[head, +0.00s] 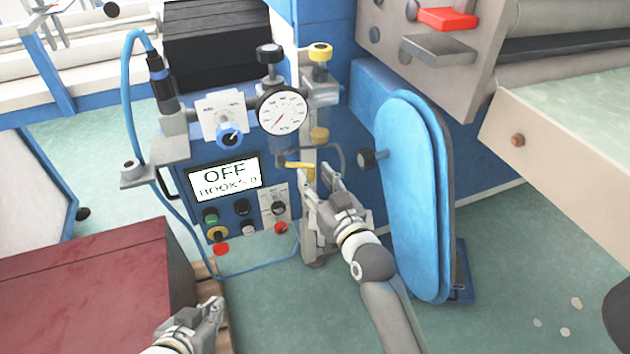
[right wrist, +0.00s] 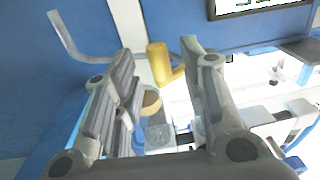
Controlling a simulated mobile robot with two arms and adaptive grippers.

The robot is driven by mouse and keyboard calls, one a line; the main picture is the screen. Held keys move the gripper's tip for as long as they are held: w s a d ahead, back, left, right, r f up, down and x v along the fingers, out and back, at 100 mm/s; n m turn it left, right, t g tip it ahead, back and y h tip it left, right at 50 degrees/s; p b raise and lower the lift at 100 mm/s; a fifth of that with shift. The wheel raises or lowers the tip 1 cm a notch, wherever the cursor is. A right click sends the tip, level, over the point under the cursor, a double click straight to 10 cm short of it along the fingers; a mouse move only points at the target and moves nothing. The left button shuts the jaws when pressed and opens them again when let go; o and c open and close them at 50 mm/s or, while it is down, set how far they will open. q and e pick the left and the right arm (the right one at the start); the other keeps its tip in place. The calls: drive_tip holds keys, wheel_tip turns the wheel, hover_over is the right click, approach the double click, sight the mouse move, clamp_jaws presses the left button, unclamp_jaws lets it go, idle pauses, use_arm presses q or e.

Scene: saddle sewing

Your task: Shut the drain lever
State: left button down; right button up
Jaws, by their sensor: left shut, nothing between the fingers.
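The likely drain lever (head: 298,164) is a small yellow handle at the front of the machine, below the round gauge. In the head view it lies roughly level, pointing left. In the right wrist view the yellow piece (right wrist: 158,62) shows in the gap between my fingers; I cannot tell whether they touch it. My right gripper (head: 319,179) is open just below and right of the lever; its fingers also show in the wrist view (right wrist: 160,52). My left gripper (head: 217,306) is shut and empty at the bottom, beside the dark red block.
A panel display (head: 226,180) reads OFF, with several buttons below. A grey wire guard (head: 340,158) is beside the lever. A blue padded board (head: 412,195) stands right of my right arm. A dark red block (head: 90,285) fills the lower left. Green floor is open at the lower right.

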use_arm(q)
drive_tip(key=shift+w+d+r+t, duration=0.15)
drive_tip(key=shift+w+r+t, duration=0.15)
drive_tip(key=shift+w+r, duration=0.1)
use_arm(e)
drive_tip(key=shift+w+a, duration=0.15)
drive_tip(key=shift+w, duration=0.25)
clamp_jaws()
drive_tip(key=shift+r, duration=0.1)
